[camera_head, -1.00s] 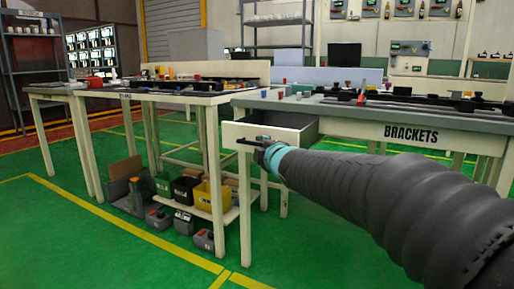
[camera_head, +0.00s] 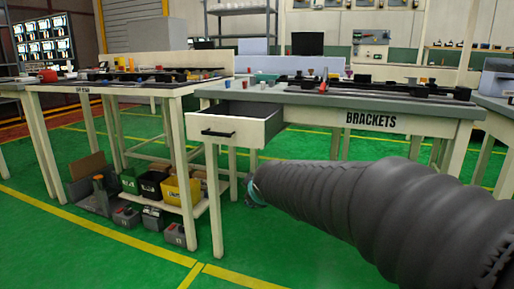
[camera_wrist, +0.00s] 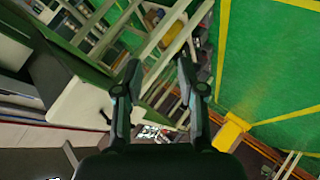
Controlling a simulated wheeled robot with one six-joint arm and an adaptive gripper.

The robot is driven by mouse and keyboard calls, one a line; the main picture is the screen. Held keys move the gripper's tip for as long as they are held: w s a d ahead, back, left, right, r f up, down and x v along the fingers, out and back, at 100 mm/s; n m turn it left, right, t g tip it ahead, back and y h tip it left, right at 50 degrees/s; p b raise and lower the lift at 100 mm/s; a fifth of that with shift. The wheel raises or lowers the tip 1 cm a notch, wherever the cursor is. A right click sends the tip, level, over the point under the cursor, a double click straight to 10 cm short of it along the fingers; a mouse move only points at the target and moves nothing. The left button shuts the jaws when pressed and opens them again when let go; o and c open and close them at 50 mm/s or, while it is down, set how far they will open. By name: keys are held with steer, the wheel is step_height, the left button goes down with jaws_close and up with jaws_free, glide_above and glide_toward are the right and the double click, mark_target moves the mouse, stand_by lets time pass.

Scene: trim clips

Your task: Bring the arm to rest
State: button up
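My arm, dark and ribbed, reaches in from the lower right of the head view. Its teal-ringed end (camera_head: 256,188) hangs below and in front of the BRACKETS bench (camera_head: 372,121); the fingers there are mostly hidden. In the wrist view my gripper (camera_wrist: 158,72) has its two fingers apart with nothing seen between them. The bench's drawer (camera_head: 232,125) is pulled out, its dark handle (camera_head: 218,133) clear of the gripper. The wrist view shows the handle off to the left of the fingers.
A second bench (camera_head: 125,88) stands to the left, with a yellow bin (camera_head: 181,190), other bins and grey boxes on and by its low shelf. Small parts cover both benchtops. Green floor (camera_head: 95,265) with yellow lines is open in front.

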steer(key=s+d+f+m+g+h+p, duration=0.1)
steer(key=s+d+m+g, duration=0.2)
steer(key=s, duration=0.4)
steer(key=s+d+f+m+g+p, duration=0.1)
steer(key=s+d+m+p, duration=0.15)
steer(key=s+d, duration=0.4)
steer(key=s+d+f+m+g+h+p, duration=0.1)
steer(key=s+d+f+m+g, duration=0.2)
steer(key=s, duration=0.5)
steer(key=s+d+r+m+t+p, duration=0.2)
steer(key=s+r, duration=0.4)
steer(key=s, duration=0.4)
steer(key=shift+d+m+p, duration=0.85)
steer(key=shift+d+m, duration=0.1)
steer(key=shift+d, duration=0.25)
